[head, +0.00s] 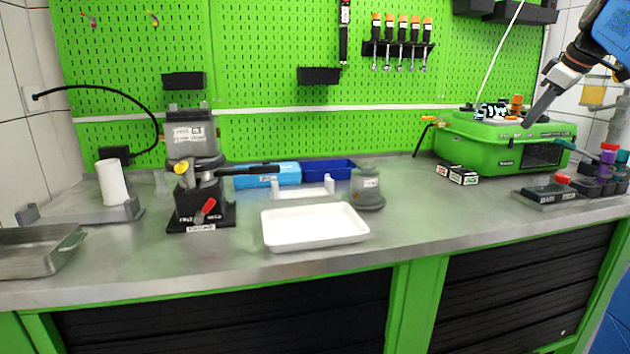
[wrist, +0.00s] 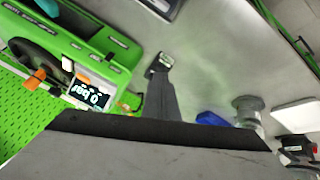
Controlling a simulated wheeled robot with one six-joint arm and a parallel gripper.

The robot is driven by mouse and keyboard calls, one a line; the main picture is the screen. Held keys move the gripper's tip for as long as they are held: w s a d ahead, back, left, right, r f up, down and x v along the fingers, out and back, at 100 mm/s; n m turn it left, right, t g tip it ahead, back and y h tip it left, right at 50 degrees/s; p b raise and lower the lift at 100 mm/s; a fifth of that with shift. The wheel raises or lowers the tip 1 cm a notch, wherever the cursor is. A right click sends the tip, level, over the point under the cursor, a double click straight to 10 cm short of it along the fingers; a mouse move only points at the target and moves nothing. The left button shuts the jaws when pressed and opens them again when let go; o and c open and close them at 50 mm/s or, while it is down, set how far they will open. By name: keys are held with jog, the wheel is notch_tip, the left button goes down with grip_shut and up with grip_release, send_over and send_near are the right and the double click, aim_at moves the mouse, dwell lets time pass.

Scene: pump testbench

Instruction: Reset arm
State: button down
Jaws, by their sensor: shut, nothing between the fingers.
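My gripper (head: 532,117) is at the upper right of the head view. It points down and left, and its tip shows in front of the right part of the green test unit (head: 500,146). I cannot tell whether it touches the unit. In the wrist view my gripper (wrist: 159,65) shows as dark fingers closed together with nothing between them. The green test unit also fills the left of the wrist view (wrist: 118,55), with a display reading "0 bar" (wrist: 91,95).
A rack with coloured items (head: 606,172) stands on the right. A white tray (head: 314,226), a grey pump part (head: 367,187) and a black-based pump stand (head: 201,170) are further left. The front right counter is clear.

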jog(key=s+a+f+m, duration=0.2)
jog(key=s+a+f, duration=0.55)
jog(key=a, duration=0.35)
jog(key=s+a+f+m, duration=0.2)
jog(key=s+a+f, duration=0.4)
jog(key=s+f, duration=0.3)
jog(key=s+a+f+m+g+h, duration=0.1)
jog(key=s+a+f+m, duration=0.1)
jog(key=s+a+f, duration=0.5)
jog(key=s+f, duration=0.3)
jog(key=shift+s+f+g, duration=0.25)
jog(key=shift+s+g, duration=0.05)
jog(key=shift+s, duration=0.05)
jog(key=c, duration=2.3)
grip_release()
jog(key=shift+m, duration=0.7)
jog(key=s+f, duration=0.2)
jog(key=f, duration=0.1)
jog(key=s+a+f, duration=0.1)
jog(key=s+f, duration=0.4)
jog(key=f, duration=0.2)
jog(key=shift+s+a, duration=0.3)
jog(key=shift+a, duration=0.1)
jog(key=o, duration=0.6)
jog(key=shift+s+f, duration=0.1)
jog(key=shift+f, duration=0.05)
jog(key=shift+c, duration=0.2)
